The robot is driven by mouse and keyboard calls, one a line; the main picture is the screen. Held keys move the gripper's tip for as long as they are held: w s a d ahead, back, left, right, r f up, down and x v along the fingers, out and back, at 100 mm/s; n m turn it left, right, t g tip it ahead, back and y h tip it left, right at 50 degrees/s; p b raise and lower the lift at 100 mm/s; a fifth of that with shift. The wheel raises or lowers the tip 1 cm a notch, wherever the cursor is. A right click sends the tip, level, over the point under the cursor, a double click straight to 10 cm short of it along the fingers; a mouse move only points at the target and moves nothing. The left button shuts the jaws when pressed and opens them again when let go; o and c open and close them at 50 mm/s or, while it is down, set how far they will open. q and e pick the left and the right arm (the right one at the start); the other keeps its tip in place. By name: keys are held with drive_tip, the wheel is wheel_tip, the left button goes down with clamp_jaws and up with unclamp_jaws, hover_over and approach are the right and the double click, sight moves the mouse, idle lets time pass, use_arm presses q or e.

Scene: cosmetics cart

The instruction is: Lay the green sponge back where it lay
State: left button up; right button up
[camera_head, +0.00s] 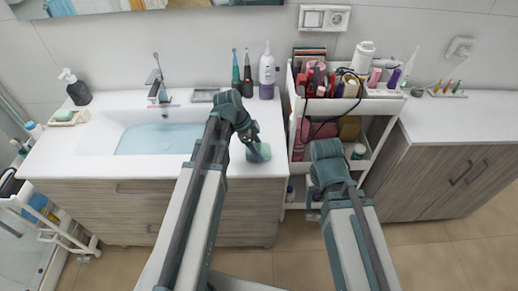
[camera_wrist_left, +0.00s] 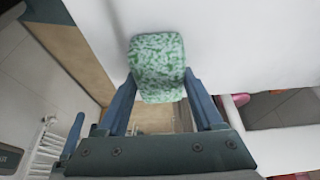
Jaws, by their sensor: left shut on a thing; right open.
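The green sponge (camera_wrist_left: 158,66) is speckled light and dark green and sits between the fingers of my left gripper (camera_wrist_left: 160,105) in the left wrist view. In the head view the sponge (camera_head: 258,152) shows at the front right part of the white sink counter (camera_head: 240,165), with my left gripper (camera_head: 252,142) shut on it. I cannot tell whether the sponge touches the counter. My right gripper (camera_head: 322,200) is low in front of the cart, partly hidden by its own arm, and is open.
A white cart (camera_head: 388,107) loaded with cosmetics stands right of the sink counter. The basin (camera_head: 160,138) holds bluish water. A soap dish (camera_head: 68,118) and black dispenser (camera_head: 74,88) stand at left. A pump bottle (camera_head: 267,72) and two toothbrushes stand behind the sponge.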

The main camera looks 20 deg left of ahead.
use_arm(q)
drive_tip(key=o, duration=1.2)
drive_tip(key=shift+f, duration=0.1)
drive_tip(key=shift+a+r+p, duration=0.1)
drive_tip(key=shift+r+p, duration=0.5)
drive_tip(key=shift+p, duration=0.05)
drive_tip(key=p+v, duration=1)
drive_tip(key=v, duration=0.1)
drive_tip(key=s+d+n+y, duration=0.2)
drive_tip(key=s+d+n, duration=0.1)
drive_tip(key=s+d, duration=0.1)
drive_tip(key=s+d+f+n+g+y, duration=0.1)
drive_tip(key=s+d+n, duration=0.3)
drive_tip(key=d, duration=0.1)
drive_tip(key=s+d+n+y, duration=0.2)
drive_tip(key=s+d+n, duration=0.2)
drive_tip(key=s+d, duration=0.1)
drive_tip(key=shift+s+d+f+y, duration=0.1)
drive_tip(key=shift+d+f+y, duration=0.15)
drive_tip(key=shift+d+y, duration=0.05)
